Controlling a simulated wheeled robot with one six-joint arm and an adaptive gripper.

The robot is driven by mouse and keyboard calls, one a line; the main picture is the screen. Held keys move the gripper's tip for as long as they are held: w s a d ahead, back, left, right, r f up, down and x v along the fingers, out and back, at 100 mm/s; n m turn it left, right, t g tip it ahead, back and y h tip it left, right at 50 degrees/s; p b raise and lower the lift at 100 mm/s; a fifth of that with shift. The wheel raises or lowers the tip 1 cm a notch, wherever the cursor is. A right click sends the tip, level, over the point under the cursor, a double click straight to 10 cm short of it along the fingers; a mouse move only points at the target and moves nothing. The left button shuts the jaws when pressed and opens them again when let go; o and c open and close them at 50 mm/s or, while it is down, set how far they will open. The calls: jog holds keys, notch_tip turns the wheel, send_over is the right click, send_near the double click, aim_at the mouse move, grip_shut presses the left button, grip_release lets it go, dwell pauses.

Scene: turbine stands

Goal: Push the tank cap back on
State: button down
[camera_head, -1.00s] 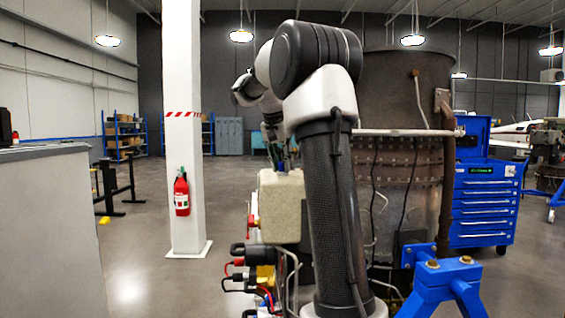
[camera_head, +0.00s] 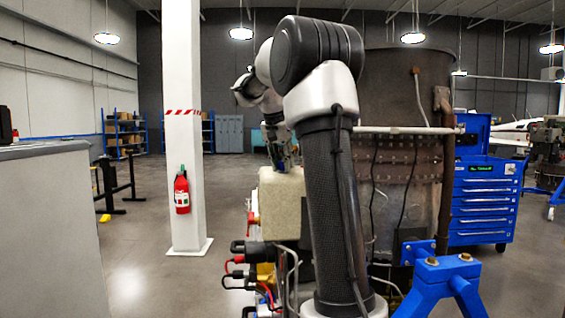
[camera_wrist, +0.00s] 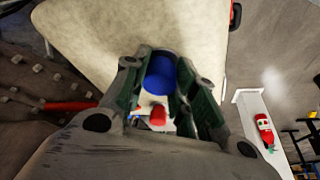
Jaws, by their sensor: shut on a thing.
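The tank (camera_head: 283,203) is a beige block in the middle of the head view, partly behind my arm. Its pale surface (camera_wrist: 125,35) fills the top of the wrist view. My gripper (camera_head: 283,158) is at the tank's top in the head view. In the wrist view, my gripper (camera_wrist: 172,68) is shut on a round blue cap (camera_wrist: 160,76), held between its green-lined fingers. The cap overlaps the tank's edge in that view. The tank's opening is hidden, and I cannot tell whether the cap touches or sits on it.
A large riveted metal casing (camera_head: 405,90) stands right behind my arm. A blue stand (camera_head: 440,283) is at the lower right. Hoses and red connectors (camera_head: 238,262) crowd below the tank. A white pillar (camera_head: 186,130) with a fire extinguisher (camera_head: 182,192) stands left; floor between is clear.

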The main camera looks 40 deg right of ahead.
jog(key=shift+s+a+f, duration=0.1)
jog(key=shift+f, duration=0.5)
jog(key=c, duration=1.1)
grip_release()
jog(key=shift+o, duration=0.2)
jog(key=shift+o, duration=0.3)
jog(key=shift+r, duration=0.15)
jog(key=shift+o, duration=0.5)
jog(key=shift+r, duration=0.1)
jog(key=shift+v, duration=3.45)
